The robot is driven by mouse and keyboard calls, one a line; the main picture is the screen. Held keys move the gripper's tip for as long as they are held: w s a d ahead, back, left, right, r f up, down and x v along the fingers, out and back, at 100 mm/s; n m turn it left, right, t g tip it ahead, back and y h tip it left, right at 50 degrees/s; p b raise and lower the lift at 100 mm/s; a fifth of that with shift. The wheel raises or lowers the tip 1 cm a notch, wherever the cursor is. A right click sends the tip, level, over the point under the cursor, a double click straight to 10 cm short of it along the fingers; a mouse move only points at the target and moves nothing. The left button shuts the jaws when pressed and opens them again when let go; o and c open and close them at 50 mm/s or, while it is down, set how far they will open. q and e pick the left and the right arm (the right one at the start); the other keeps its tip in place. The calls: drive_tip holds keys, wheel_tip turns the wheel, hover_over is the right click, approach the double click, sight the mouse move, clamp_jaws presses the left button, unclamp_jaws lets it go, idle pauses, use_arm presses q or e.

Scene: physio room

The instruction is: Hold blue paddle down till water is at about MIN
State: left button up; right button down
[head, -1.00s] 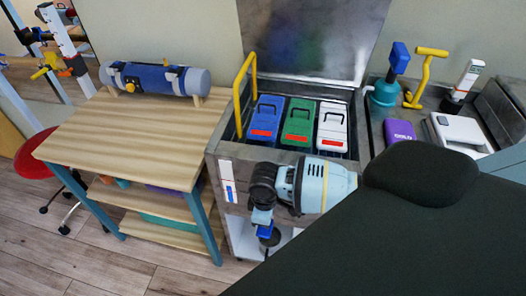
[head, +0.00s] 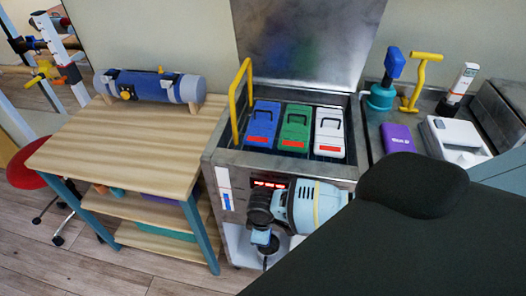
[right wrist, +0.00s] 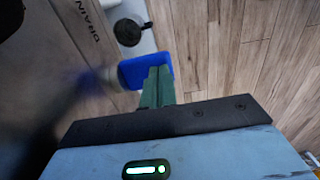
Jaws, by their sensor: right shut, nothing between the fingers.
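The blue paddle (right wrist: 148,71) shows in the right wrist view beside a panel marked DRAIN. My right gripper (right wrist: 160,76) is shut, its green fingertips overlapping the paddle; whether they press on it I cannot tell. In the head view my right gripper (head: 267,246) is low at the front of the steel tank (head: 208,152), mostly hiding the paddle. A narrow white-and-blue level gauge (head: 226,188) is on the tank's front left; its MIN mark and water level are too small to read. My left gripper is out of view.
Blue (head: 262,124), green (head: 295,128) and white (head: 329,131) packs sit in the open tank. A red display (head: 269,184) is on its front. A wooden table (head: 130,145) stands left; a dark padded surface (head: 400,240) fills the lower right. A black round object (right wrist: 128,32) lies beyond the paddle.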

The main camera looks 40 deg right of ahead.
drive_tip(key=shift+s+a+t+h+p, duration=0.1)
drive_tip(key=shift+a+t+h+p, duration=0.25)
drive_tip(key=shift+p, duration=0.2)
drive_tip(key=shift+f+t+h+p, duration=0.4)
drive_tip(key=shift+t+h, duration=0.05)
drive_tip(key=shift+s+f, duration=0.1)
drive_tip(key=shift+f, duration=0.2)
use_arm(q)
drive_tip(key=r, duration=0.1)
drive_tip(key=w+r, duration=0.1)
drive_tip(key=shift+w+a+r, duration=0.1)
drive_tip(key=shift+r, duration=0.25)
use_arm(e)
drive_tip(key=shift+s+f, duration=0.1)
drive_tip(key=shift+f, duration=0.25)
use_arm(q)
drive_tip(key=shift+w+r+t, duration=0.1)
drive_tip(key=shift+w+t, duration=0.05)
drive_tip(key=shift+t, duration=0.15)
use_arm(e)
drive_tip(key=shift+s, duration=0.1)
